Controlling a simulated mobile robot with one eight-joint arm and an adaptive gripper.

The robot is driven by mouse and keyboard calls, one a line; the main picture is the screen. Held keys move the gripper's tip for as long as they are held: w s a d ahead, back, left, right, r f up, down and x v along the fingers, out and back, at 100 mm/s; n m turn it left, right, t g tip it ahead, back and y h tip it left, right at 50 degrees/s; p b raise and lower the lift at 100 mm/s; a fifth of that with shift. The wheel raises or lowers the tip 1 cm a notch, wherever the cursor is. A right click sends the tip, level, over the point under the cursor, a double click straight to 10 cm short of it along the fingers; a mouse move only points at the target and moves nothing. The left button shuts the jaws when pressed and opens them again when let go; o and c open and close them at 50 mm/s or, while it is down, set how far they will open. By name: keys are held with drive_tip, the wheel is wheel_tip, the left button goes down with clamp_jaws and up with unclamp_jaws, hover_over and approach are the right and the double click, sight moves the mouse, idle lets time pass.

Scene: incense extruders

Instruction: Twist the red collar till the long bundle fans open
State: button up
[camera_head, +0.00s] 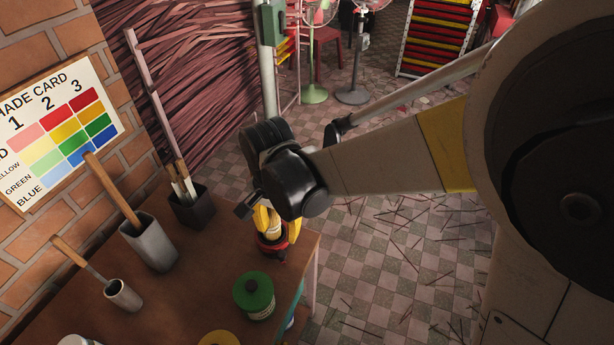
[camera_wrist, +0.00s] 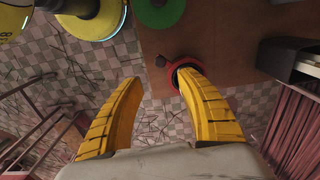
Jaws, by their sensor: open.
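My gripper (camera_head: 275,230) is open, its yellow fingers pointing down at the table's right end. The wrist view shows the two fingers (camera_wrist: 158,82) spread apart. A red round rim (camera_head: 272,251) sits low by the fingertips; in the wrist view this red rim (camera_wrist: 178,86) shows beside the right finger, which covers part of it. I cannot tell whether they touch, or whether this is the collar. I cannot make out a bundle inside the red rim.
The brown table (camera_head: 205,290) carries a green-lidded jar (camera_head: 254,295), a yellow lid (camera_head: 219,339), a grey holder (camera_head: 151,250), a smaller cup (camera_head: 123,295) and a dark box (camera_head: 191,209) with tools. Loose sticks litter the checkered floor (camera_head: 400,250). A large stick stack (camera_head: 205,75) stands behind.

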sight(281, 254)
wheel_tip(281, 254, down, 11)
drive_tip(key=b, duration=0.4)
drive_tip(key=shift+c, duration=0.5)
clamp_jaws()
